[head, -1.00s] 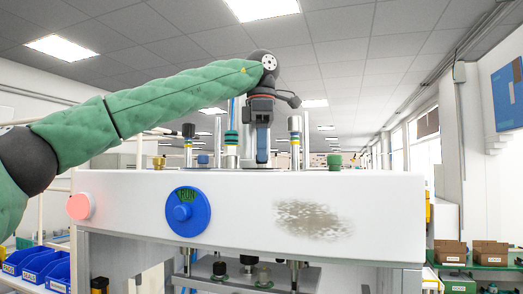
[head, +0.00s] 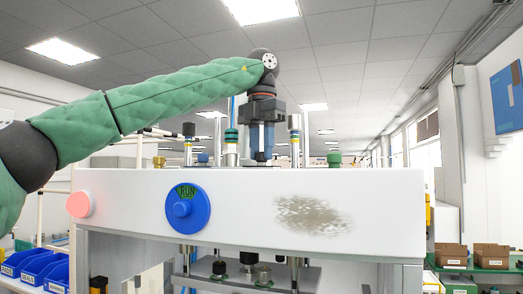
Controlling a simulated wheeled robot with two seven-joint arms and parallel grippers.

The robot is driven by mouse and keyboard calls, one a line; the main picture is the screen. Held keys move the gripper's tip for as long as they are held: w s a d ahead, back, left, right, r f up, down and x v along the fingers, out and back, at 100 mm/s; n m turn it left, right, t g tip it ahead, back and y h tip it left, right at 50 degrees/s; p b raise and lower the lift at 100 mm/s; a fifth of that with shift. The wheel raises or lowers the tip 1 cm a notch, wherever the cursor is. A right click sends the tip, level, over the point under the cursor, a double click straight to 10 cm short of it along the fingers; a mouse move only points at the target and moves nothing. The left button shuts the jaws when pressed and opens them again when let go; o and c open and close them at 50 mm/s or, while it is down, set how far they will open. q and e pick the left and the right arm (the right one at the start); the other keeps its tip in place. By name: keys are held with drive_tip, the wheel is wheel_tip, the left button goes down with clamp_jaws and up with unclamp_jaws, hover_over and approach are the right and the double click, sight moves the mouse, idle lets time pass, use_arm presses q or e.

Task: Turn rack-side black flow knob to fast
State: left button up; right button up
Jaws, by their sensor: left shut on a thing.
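My left arm reaches in from the left, over the top of the white press. My left gripper (head: 262,155) points down behind the front panel's top edge, among the fittings. Its fingers are shut on a small dark thing between them, which I take to be the black flow knob (head: 260,157); it is mostly hidden, and its setting cannot be read. My right gripper is not in view.
The white front panel (head: 385,215) carries a blue RUN knob (head: 180,212) and a pink-red button (head: 80,205). A black-topped fitting (head: 188,130) stands left of my gripper; a green knob (head: 334,160) is to its right. Blue bins (head: 35,268) sit lower left.

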use_arm(q)
drive_tip(key=shift+n, duration=0.6)
drive_tip(key=o, duration=1)
drive_tip(key=shift+r, duration=0.1)
drive_tip(key=shift+r+b, duration=0.45)
drive_tip(key=shift+r, duration=3.35)
drive_tip(key=shift+w, duration=0.1)
